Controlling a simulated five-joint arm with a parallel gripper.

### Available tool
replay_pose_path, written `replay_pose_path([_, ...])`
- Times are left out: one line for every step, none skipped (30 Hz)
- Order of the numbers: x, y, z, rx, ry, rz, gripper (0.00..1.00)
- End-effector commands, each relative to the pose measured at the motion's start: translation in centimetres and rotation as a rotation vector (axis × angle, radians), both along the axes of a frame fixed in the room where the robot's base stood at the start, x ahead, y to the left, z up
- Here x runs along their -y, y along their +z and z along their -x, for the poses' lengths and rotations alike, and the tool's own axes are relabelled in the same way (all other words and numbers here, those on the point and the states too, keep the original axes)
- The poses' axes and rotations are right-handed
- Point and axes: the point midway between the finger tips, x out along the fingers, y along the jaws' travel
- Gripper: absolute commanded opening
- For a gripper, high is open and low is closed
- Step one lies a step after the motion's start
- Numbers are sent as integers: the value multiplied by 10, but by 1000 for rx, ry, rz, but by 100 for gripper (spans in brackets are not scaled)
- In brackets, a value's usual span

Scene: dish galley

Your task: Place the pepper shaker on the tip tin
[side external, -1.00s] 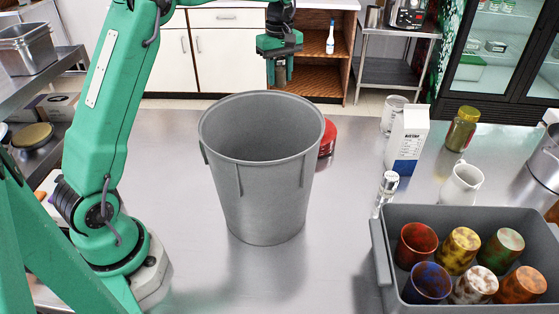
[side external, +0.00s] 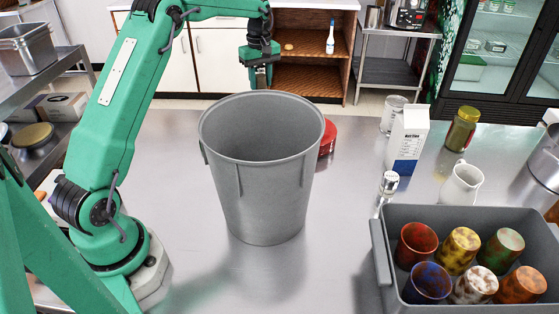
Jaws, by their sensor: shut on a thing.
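My gripper (side external: 261,77) hangs behind the far rim of the grey bin, in front of the wooden shelves. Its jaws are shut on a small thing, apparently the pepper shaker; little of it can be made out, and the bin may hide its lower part. A red round tin (side external: 327,139), probably the tip tin, stands on the counter behind the bin's right side, to the right of my gripper. The bin hides its left part. A pale shaker with a metal cap (side external: 388,184) stands on the counter by the grey crate; its contents are unclear.
The tall grey bin (side external: 268,190) stands mid-counter. The grey crate (side external: 472,214) holds several coloured cups. The counter is clear left of the bin.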

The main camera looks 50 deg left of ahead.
Motion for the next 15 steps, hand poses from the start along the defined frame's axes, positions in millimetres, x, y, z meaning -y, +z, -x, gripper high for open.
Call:
replay_pose_path([-6, -4, -1, 0, 3, 0, 11])
replay_pose_path([-9, -5, -1, 0, 3, 0, 11])
replay_pose_path([-12, -7, -2, 0, 2, 0, 11])
replay_pose_path([-13, -8, -2, 0, 1, 0, 11])
replay_pose_path([-14, -8, -2, 1, 1, 0, 11])
replay_pose_path([-15, -9, -2, 1, 0, 0, 11])
replay_pose_path([-16, -9, -2, 1, 0, 0, 11])
replay_pose_path([-16, -9, -2, 1, 0, 0, 11])
replay_pose_path([-16, -9, -2, 1, -1, -1, 11])
replay_pose_path([-16, -9, -2, 1, -1, 0, 11])
replay_pose_path([-16, -9, -2, 0, 0, 0, 11])
replay_pose_path([-16, -10, -2, 0, 0, 0, 11])
replay_pose_path([-16, -11, -2, 0, 0, 0, 11])
replay_pose_path([-16, -13, -2, -1, 0, 1, 11])
replay_pose_path([-16, -16, -2, -1, 0, 1, 11])
